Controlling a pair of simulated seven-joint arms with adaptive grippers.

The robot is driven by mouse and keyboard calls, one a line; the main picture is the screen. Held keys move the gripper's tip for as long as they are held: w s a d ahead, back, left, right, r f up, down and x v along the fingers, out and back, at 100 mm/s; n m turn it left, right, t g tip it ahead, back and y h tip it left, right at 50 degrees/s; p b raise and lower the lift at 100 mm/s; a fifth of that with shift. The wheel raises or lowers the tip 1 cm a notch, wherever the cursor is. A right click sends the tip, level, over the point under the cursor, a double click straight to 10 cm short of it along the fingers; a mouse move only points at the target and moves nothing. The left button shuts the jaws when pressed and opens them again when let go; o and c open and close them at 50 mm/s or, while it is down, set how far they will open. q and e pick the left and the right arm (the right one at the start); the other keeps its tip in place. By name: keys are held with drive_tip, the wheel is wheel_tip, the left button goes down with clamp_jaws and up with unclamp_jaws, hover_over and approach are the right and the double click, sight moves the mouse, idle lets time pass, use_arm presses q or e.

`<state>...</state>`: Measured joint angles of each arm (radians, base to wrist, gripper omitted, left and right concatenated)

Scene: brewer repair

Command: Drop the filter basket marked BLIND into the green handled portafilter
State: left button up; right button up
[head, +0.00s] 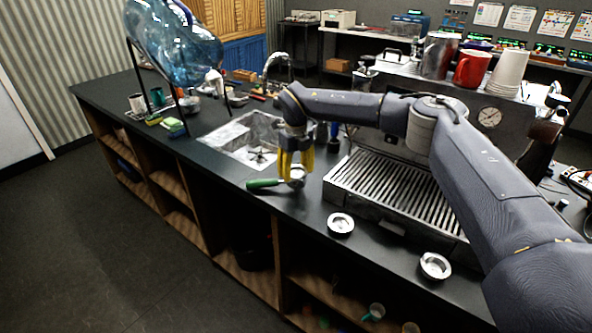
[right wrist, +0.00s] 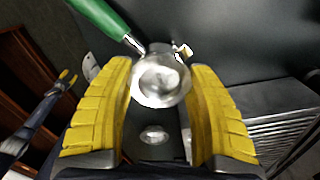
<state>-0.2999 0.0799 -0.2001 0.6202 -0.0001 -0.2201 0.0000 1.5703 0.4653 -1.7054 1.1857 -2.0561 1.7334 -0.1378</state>
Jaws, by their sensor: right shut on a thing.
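The green-handled portafilter (head: 265,184) lies on the dark counter near its front edge, its handle pointing left. In the right wrist view its green handle (right wrist: 101,17) runs to the upper left. My right gripper (head: 296,172) is over its metal head, fingers pointing down. The yellow fingers are shut on a round, shiny metal piece (right wrist: 160,80), seemingly a filter basket at the portafilter head; I cannot tell how deep it sits. Two other metal baskets, one nearer (head: 340,224) and one farther right (head: 435,266), rest on the counter; no marking is readable. My left gripper (right wrist: 67,76) shows small, tips apart, empty.
A sink (head: 243,138) is behind and left of the portafilter. The espresso machine's slatted drip tray (head: 390,195) is to the right. A big blue water bottle (head: 175,45) stands on a frame at the left. Open shelves lie below the counter edge.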

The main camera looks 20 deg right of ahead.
drive_tip(key=shift+f, duration=0.25)
idle(0.3)
drive_tip(key=o, duration=1.5)
drive_tip(key=shift+o, duration=0.2)
drive_tip(key=shift+r, duration=0.15)
drive_tip(key=shift+r, duration=3.35)
